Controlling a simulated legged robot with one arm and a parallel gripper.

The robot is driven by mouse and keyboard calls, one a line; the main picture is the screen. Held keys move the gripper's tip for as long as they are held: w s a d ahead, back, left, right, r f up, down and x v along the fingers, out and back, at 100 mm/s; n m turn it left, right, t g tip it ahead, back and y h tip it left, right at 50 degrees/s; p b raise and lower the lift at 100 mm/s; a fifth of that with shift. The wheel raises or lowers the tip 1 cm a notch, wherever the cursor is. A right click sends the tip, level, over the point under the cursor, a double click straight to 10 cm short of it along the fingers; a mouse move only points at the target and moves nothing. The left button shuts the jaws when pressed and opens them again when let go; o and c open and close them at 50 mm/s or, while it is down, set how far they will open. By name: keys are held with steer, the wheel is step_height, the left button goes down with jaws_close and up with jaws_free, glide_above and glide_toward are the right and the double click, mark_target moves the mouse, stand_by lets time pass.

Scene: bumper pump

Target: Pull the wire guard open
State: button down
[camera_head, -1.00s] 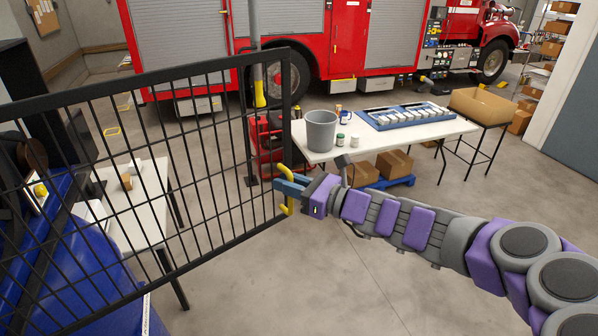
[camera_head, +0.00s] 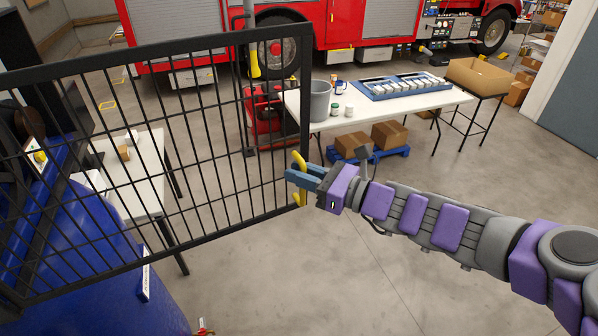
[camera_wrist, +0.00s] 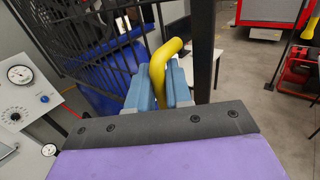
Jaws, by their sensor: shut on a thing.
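The black wire guard (camera_head: 200,130) is a barred panel in a dark frame, spanning the left half of the head view. Its yellow handle (camera_head: 299,162) is on the frame's right upright. My gripper (camera_head: 303,178) is at the handle, with its blue fingers shut on it. In the wrist view, the yellow handle (camera_wrist: 158,70) passes between the two blue fingers of my gripper (camera_wrist: 165,85). The guard's bars and upright (camera_wrist: 203,50) stand just beyond. Part of the handle is hidden by the fingers.
Behind the guard are a blue machine (camera_head: 110,255) and a small white table (camera_head: 140,185). A long white table (camera_head: 420,107) holds a grey bucket (camera_head: 320,102) and a blue tray. A red fire truck stands behind. The floor at centre is clear.

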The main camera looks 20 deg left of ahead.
steer(key=c, duration=1.4)
jaws_free()
steer(key=shift+w+d, duration=0.1)
steer(key=shift+o, duration=0.9)
steer(key=shift+w+d, duration=0.1)
steer(key=shift+d, duration=0.1)
steer(key=s+d+b, duration=0.2)
steer(key=d, duration=1.5)
steer(key=shift+s+d+b, duration=0.25)
steer(key=shift+s+b, duration=0.05)
steer(key=shift+f, duration=0.1)
